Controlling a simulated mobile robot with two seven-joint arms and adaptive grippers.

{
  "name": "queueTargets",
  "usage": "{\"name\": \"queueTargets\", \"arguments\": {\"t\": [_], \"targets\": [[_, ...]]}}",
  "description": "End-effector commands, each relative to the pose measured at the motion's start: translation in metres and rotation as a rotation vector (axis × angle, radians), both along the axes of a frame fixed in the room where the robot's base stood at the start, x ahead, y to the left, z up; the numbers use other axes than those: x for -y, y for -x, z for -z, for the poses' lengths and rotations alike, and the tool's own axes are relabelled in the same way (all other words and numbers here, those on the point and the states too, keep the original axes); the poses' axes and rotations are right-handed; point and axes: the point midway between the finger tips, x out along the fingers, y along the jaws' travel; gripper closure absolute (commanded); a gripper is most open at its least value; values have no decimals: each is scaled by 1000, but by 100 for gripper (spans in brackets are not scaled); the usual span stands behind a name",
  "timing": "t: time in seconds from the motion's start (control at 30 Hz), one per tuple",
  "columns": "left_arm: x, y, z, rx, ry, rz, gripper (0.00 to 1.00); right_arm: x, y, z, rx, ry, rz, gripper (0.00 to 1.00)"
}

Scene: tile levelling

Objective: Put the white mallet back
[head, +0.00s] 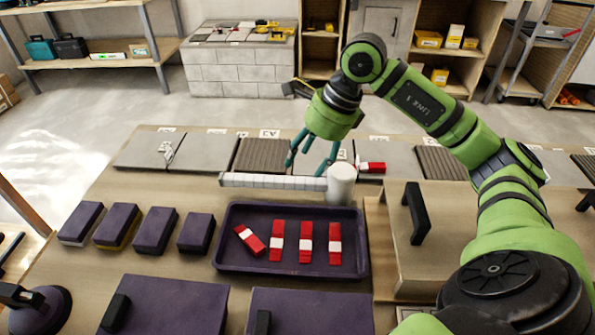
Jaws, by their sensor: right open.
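The white mallet (341,185) lies across the table in the head view, just behind the purple tray. Its pale banded handle (270,181) points left and its cylindrical head is at the right end. My right gripper (305,170) is open, pointing down at the handle close to the head. Its teal fingertips are at or just behind the handle; I cannot tell whether they touch it. My left gripper is out of view.
The purple tray (290,267) holds several red pieces with white bands. Another red piece (371,167) lies by the tiles behind. Grey and brown tiles (262,155) line the back. Dark purple blocks (154,230) stand left, and a box with a black handle (414,213) stands right.

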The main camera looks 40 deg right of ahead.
Motion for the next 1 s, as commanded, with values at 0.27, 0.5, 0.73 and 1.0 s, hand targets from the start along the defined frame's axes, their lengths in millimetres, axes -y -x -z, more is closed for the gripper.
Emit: {"name": "queueTargets", "arguments": {"t": [0.27,0.5,0.73,1.0], "targets": [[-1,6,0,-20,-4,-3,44,10,9,-34,0,0,0,42],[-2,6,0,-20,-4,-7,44,11,10,-38,0,0,0,42],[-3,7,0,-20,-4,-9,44,11,10,-37,-1,-1,0,42],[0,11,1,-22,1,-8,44,11,10,-37,0,0,-1,42]]}}
